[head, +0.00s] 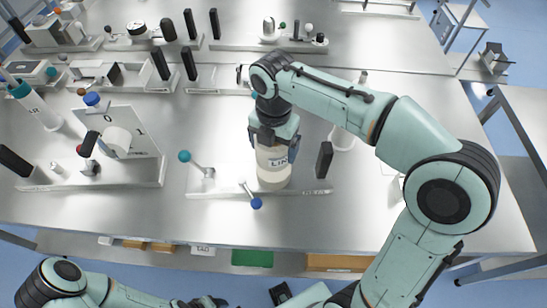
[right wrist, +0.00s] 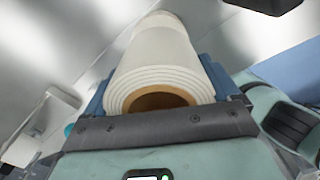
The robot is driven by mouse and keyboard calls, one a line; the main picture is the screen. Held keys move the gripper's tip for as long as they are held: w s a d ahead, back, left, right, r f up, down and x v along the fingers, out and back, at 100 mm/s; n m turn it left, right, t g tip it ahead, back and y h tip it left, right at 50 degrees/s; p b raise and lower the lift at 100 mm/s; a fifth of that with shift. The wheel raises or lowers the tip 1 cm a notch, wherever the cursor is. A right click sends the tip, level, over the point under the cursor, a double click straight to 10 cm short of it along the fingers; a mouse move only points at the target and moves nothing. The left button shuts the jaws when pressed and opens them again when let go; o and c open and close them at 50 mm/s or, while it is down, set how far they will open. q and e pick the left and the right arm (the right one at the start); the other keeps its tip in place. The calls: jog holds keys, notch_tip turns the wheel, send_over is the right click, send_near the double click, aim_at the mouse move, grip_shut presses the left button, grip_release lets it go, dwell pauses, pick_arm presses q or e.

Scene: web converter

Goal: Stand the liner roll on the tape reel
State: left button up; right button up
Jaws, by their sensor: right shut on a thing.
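The liner roll (head: 273,167) is a white cylinder with a label reading "LIN". It stands roughly upright over the front-middle metal plate in the head view. My right gripper (head: 274,135) is shut on its upper part from above. In the right wrist view the roll (right wrist: 155,50) sits between the fingers, with its brown core end towards the camera. Whether its lower end touches anything is not clear. I cannot identify the tape reel with certainty; it may be hidden. My left gripper (head: 207,302) is barely in view at the bottom edge, its fingers unclear.
A plate (head: 230,193) carries a blue-knobbed lever (head: 255,203), a teal-knobbed lever (head: 185,157) and a black upright block (head: 324,160). A station with a white roll (head: 118,141) stands left. Several fixtures line the back. Bare table lies right of the plate.

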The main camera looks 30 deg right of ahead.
pick_arm(q)
jog(key=shift+s+f+b, duration=0.25)
jog(key=shift+f+b, duration=0.1)
jog(key=shift+f, duration=0.1)
pick_arm(e)
jog(key=shift+f, duration=2.2)
jog(key=shift+f, duration=0.2)
jog(key=o, duration=1)
pick_arm(q)
jog(key=shift+f, duration=0.1)
jog(key=w+r+p, duration=0.2)
jog(key=r, duration=0.1)
jog(key=shift+r, duration=0.1)
pick_arm(e)
notch_tip(320, 180, up, 12)
jog(key=shift+r, duration=0.2)
